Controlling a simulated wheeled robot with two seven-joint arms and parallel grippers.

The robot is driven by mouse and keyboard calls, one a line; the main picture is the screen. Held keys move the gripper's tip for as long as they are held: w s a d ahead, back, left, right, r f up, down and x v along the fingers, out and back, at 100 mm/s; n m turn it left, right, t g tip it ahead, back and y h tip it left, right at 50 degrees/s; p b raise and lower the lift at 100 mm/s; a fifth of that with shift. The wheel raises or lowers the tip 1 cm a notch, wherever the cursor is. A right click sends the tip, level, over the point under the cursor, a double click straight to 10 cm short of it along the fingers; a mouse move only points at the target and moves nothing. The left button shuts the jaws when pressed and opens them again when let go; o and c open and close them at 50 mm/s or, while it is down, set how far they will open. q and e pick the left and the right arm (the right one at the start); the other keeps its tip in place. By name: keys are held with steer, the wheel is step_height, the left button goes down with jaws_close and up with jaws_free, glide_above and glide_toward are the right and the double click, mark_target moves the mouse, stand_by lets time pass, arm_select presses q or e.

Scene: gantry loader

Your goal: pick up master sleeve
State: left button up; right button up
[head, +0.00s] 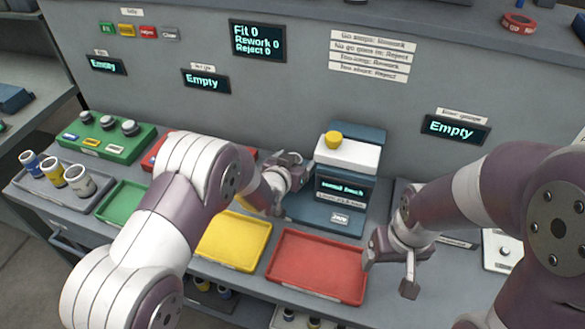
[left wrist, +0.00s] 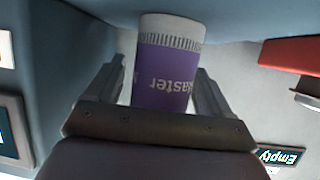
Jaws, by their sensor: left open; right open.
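The master sleeve (left wrist: 162,75) is a white cylinder with a purple band reading "Master", in the left wrist view. It stands between the two fingers of my left gripper (left wrist: 160,92), which is open with a finger on each side of it. I cannot tell whether either finger touches it. In the head view my left gripper (head: 290,178) is at the left side of the blue and white gauge machine (head: 347,152), and the sleeve is hidden there. My right gripper (head: 388,268) is open and empty beside the red tray's right edge.
A green tray (head: 122,204), a yellow tray (head: 233,240) and a red tray (head: 317,265) line the bench front. Cups with coloured bands (head: 80,181) stand at the left near a green block (head: 105,139). Several "Empty" displays (head: 455,129) are on the back panel.

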arm_select(q)
steer(key=shift+s, duration=0.15)
steer(key=c, duration=0.7)
steer(key=shift+r, duration=0.1)
steer(key=c, duration=0.8)
